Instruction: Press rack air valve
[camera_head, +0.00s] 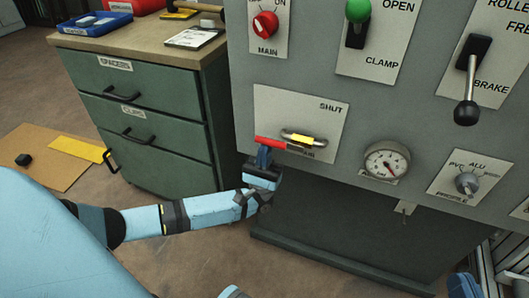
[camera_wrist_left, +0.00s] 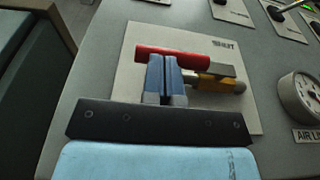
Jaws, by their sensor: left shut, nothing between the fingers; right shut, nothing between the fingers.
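The air valve is on a pale plate (camera_head: 316,112) marked "SHUT" on the front of the grey cabinet. Its red lever (camera_head: 270,142) points left, across a yellow and metal body (camera_head: 303,139). In the left wrist view the red lever (camera_wrist_left: 150,53) lies just beyond my fingertips, with the yellow part (camera_wrist_left: 218,81) to its right. My left gripper (camera_head: 264,156) is shut and empty, its tips at the red lever; I cannot tell whether they touch it. The fingers hide part of the plate's lower lettering. My right gripper is not clearly visible.
A round gauge (camera_head: 387,160) and a selector knob (camera_head: 467,183) are to the right of the valve. A red MAIN switch (camera_head: 265,25), a green-topped clamp lever (camera_head: 357,22) and a black brake lever (camera_head: 468,80) are above. A green drawer cabinet (camera_head: 150,120) stands left.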

